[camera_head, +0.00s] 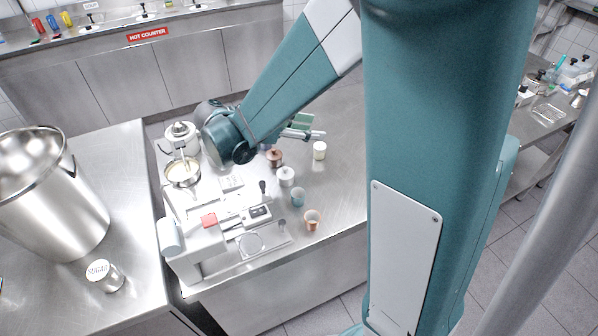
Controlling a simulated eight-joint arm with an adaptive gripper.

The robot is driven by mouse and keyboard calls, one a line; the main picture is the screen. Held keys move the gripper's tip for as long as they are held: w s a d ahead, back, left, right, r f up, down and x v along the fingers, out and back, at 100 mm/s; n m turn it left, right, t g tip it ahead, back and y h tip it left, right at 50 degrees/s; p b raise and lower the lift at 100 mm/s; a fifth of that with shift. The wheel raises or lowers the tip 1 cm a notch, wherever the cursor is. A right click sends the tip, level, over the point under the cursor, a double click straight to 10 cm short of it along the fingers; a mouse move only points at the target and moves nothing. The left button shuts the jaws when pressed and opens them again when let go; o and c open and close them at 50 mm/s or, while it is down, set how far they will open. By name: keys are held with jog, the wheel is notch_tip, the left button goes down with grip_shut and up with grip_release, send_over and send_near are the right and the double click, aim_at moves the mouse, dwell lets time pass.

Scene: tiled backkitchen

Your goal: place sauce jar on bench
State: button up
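My arm reaches over the steel bench (345,190) from above. My gripper (318,134) points right, low over the far part of the bench, partly hidden behind my own wrist. I cannot tell whether its fingers are open or shut, or whether they hold anything. No jar is clearly labelled as sauce. A brown lidded jar (274,158) stands just below the gripper in the picture, with a pale lidded jar (286,177) nearer the front. A small cream-coloured jar (319,150) stands to the right, close to the fingertips. A green item (303,120) shows just behind the gripper.
A blue cup (298,197) and a copper cup (312,220) stand near the front. A large pot (45,190) and sugar tin (104,276) are on the left counter.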

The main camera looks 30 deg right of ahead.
jog(key=s+a+r+n+t+y, duration=0.1)
jog(key=s+a+n+t+y, duration=0.2)
jog(key=s+a+n+y, duration=0.3)
jog(key=s+a+r+n+t+y, duration=0.1)
jog(key=s+a+n+t+y, duration=0.2)
jog(key=s+a+n+y, duration=0.3)
jog(key=s+n, duration=0.4)
jog(key=s, duration=0.2)
jog(key=shift+s+a+r+n+t+y, duration=0.2)
jog(key=shift+s+a+n+t+y, duration=0.1)
jog(key=shift+n+t+y, duration=0.1)
dwell(0.5)
